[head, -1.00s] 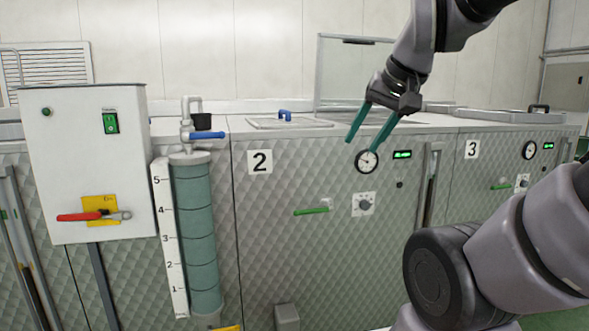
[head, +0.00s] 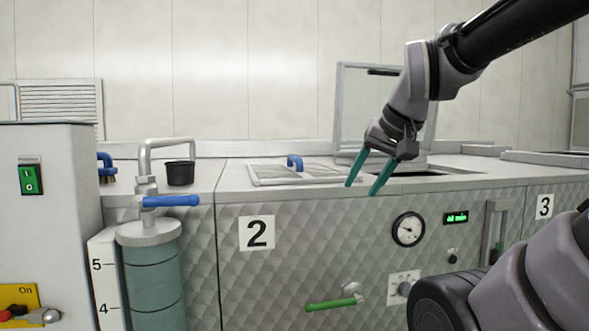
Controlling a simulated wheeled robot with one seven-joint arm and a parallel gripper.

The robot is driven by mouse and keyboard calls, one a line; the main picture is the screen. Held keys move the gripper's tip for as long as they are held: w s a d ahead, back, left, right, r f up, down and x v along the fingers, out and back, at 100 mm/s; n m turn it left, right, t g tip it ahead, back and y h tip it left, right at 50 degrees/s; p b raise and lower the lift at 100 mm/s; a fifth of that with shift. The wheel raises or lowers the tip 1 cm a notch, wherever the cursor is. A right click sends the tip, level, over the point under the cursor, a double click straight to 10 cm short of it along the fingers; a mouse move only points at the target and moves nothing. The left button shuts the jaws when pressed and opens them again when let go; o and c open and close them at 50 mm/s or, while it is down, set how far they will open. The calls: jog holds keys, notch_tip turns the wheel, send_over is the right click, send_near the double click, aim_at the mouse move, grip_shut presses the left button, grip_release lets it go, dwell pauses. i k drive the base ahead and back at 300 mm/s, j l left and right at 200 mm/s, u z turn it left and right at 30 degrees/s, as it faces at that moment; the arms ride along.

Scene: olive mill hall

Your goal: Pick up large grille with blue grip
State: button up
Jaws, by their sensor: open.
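The large grille (head: 265,176) lies flat on top of the machine marked 2, left of the hatch opening. Its blue grip (head: 294,162) stands up from it, right of the middle of its frame. My gripper (head: 362,185) has two teal fingers spread apart with nothing between them. It hangs in front of the machine's top, to the right of the grille and apart from the blue grip, with its fingers pointing down and left.
A raised clear lid (head: 363,115) stands behind the open hatch (head: 415,171). Left of the grille are a black cup (head: 180,173), a pipe with a blue lever (head: 171,201) and a blue-handled brush (head: 106,168). A white switch box (head: 60,190) rises at far left.

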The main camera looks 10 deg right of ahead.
aim_at(293, 172)
jog(key=i+l, duration=0.1)
jog(key=i, duration=0.2)
jog(key=i+l+z, duration=0.15)
jog(key=l+z, duration=0.3)
jog(key=i+l+z, duration=0.15)
jog(key=z, duration=0.35)
